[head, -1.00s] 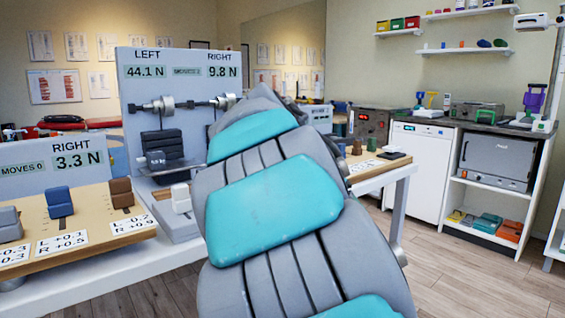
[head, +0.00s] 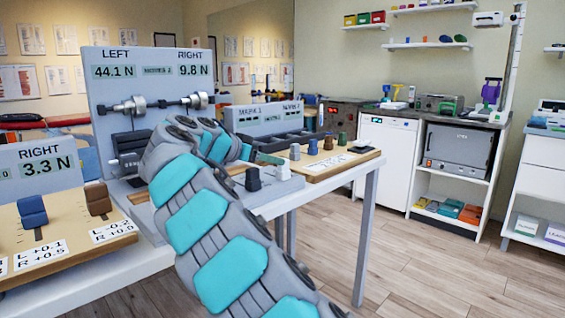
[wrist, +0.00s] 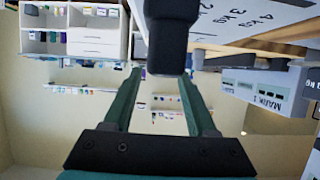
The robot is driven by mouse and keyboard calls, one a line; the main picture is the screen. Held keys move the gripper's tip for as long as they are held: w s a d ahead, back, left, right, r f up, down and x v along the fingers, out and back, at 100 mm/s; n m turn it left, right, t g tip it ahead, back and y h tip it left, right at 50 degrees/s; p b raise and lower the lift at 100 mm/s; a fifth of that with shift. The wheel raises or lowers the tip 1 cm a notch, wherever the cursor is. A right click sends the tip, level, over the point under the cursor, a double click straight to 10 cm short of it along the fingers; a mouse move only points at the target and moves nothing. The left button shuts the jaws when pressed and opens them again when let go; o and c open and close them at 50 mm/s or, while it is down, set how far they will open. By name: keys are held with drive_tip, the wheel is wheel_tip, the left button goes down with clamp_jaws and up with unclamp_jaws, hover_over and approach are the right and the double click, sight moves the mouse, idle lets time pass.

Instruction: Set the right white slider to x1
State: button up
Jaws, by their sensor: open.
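A white slider (head: 283,171) stands upright on the pale base of the middle station, right of my arm. A dark grey knob (head: 253,178) stands just left of it. My gripper (head: 268,158) is small and partly hidden behind my arm in the head view, close behind these two. In the wrist view my gripper (wrist: 160,80) shows two green fingers apart, with nothing held between them. A dark knob (wrist: 170,35) is large and close by the fingertips; I cannot tell which knob it is. No x1 mark is readable. My arm hides the left part of the base.
The middle panel (head: 150,82) reads LEFT 44.1 N and RIGHT 9.8 N. A wooden board (head: 325,165) with several coloured knobs lies to the right. Another slider board (head: 70,228) is at left. The floor (head: 420,270) at right is clear.

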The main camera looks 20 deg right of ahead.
sight(283, 169)
drive_tip(key=x, duration=0.6)
drive_tip(key=shift+p, duration=0.35)
clamp_jaws()
idle(1.0)
